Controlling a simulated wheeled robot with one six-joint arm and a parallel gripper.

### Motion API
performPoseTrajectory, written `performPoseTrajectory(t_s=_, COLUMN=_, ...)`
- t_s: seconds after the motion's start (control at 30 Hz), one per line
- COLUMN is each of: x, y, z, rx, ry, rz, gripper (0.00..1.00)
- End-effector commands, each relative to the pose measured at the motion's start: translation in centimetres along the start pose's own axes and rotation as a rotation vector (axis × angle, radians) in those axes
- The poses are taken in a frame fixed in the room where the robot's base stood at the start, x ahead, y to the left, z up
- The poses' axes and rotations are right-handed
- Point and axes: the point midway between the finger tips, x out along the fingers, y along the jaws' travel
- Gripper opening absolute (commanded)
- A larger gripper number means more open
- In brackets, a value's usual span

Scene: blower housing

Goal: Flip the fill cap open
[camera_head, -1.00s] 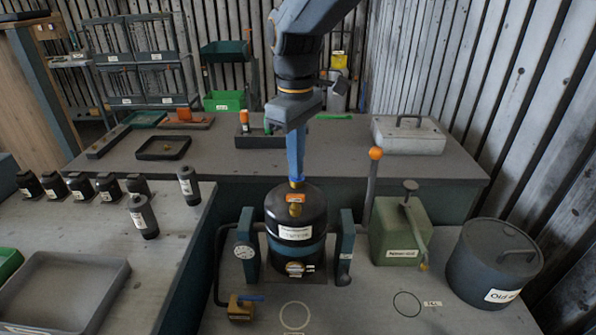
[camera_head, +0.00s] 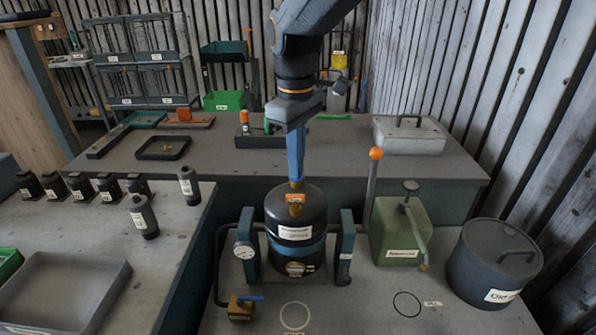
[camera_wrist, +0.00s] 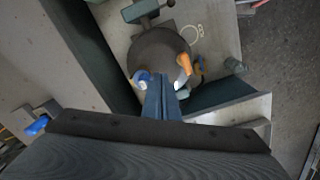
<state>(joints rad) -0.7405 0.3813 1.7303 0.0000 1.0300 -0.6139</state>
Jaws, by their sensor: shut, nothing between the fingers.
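The black vessel (camera_head: 296,230) stands upright between two blue-green posts, with white labels on its side. A small orange and brass fitting (camera_head: 295,198) shows on its top; I take it for the fill cap, and whether it is open is too small to tell. My gripper (camera_head: 296,180) points straight down over the vessel's top, its blue fingers together with nothing between them. In the wrist view, the shut fingers (camera_wrist: 161,80) reach over the dark round vessel top (camera_wrist: 155,48). An orange part (camera_wrist: 184,64) lies just right of the fingertips; contact cannot be told.
A gauge (camera_head: 244,251) and a brass valve with a blue lever (camera_head: 241,308) sit left of the vessel. An orange-knobbed lever (camera_head: 373,180), a green pump box (camera_head: 402,232) and a dark lidded bin (camera_head: 487,262) stand to the right. Several black bottles stand on the left bench.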

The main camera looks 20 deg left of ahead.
Motion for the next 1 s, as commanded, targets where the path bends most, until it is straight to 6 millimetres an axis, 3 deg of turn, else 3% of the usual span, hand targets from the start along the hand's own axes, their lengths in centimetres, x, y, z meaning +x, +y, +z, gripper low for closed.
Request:
performPoseTrajectory(t_s=0.47, x=0.2, y=0.0, z=0.0, rx=0.000, ry=0.000, rz=0.000, gripper=0.00)
performPoseTrajectory(t_s=1.0, x=2.1, y=0.0, z=0.0, rx=0.000, ry=-0.001, rz=0.000, gripper=0.00)
